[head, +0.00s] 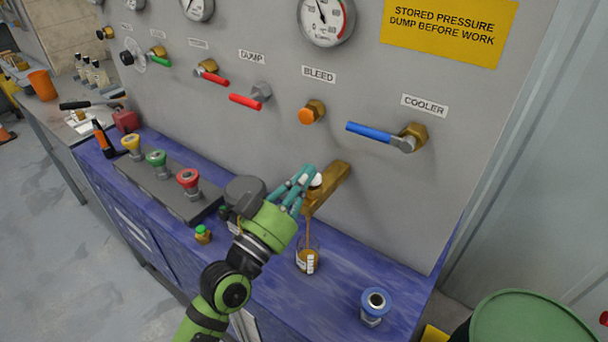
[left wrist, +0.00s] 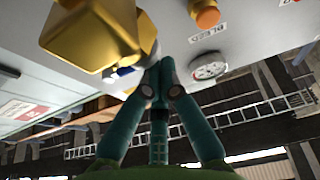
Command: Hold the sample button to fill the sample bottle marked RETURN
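The sample valve is a brass block (head: 333,183) sticking out of the grey panel, with a white button (head: 316,180) on it. My left gripper (head: 304,176) has its teal fingers against or right beside this button; exact contact is partly hidden. In the left wrist view the fingertips (left wrist: 158,75) are drawn together with nothing between them, close to the brass block (left wrist: 95,35). Brown fluid runs from the block down into a clear sample bottle (head: 307,262) on the blue bench. The bottle holds some brown fluid and has a white label, too small to read. My right gripper is out of view.
A blue-topped fitting (head: 373,306) stands right of the bottle on the blue bench (head: 335,285). A block with yellow, green and red knobs (head: 170,185) lies left. The blue COOLER lever (head: 372,135) and orange BLEED knob (head: 311,112) are above. A green drum (head: 525,322) stands lower right.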

